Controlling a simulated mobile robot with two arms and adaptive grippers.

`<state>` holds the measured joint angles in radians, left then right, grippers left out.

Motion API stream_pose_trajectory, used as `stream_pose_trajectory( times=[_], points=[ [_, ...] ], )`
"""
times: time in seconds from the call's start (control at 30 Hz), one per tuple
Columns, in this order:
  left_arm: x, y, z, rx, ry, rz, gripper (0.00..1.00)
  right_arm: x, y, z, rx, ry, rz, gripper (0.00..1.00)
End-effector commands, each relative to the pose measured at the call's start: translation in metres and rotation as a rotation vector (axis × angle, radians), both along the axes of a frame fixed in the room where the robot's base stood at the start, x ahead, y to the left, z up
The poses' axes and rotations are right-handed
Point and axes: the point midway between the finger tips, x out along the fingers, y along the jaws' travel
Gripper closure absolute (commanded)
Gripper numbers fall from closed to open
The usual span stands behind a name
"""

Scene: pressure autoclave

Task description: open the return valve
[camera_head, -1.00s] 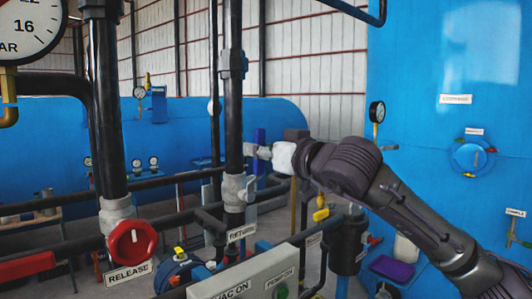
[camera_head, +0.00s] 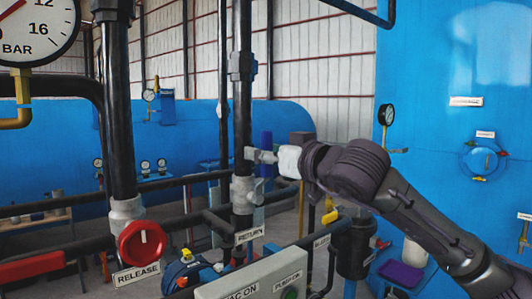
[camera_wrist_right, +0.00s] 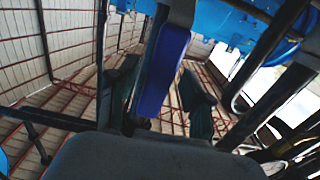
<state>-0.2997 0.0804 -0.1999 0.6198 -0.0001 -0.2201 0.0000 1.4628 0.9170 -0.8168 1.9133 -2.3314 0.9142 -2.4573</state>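The return valve (camera_head: 243,190) is a grey body on the dark vertical pipe, above the RETURN label (camera_head: 249,235). A blue lever handle (camera_head: 266,142) stands upright beside the pipe, partly hidden behind my right gripper. My right gripper (camera_head: 257,155) reaches in from the right, level with the handle. In the right wrist view the blue handle (camera_wrist_right: 165,70) lies between the two dark fingers (camera_wrist_right: 160,98). A gap shows between it and the right finger; the left finger is close to it, contact unclear. My left gripper is not in view.
The red RELEASE wheel (camera_head: 142,243) is on the thick pipe at left. A large pressure gauge (camera_head: 38,28) is at upper left. A panel with push-button labels (camera_head: 250,279) stands in front below. A big blue vessel (camera_head: 440,130) fills the right side.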

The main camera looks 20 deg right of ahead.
Motion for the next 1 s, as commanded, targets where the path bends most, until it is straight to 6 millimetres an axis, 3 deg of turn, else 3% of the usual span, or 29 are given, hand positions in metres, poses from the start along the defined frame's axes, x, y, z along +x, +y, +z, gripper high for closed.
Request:
stream_pose_trajectory(
  times=[0.27, 0.7, 1.0],
  points=[
    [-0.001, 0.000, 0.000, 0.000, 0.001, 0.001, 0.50, -0.011, -0.005, 0.001, 0.001, -0.001, -0.002, 0.50],
    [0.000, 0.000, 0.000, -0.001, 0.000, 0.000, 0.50, -0.093, -0.034, 0.000, -0.001, -0.001, -0.003, 0.50],
    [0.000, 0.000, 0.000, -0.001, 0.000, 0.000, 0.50, -0.113, -0.039, 0.000, 0.000, 0.001, 0.000, 0.50]
  ],
)
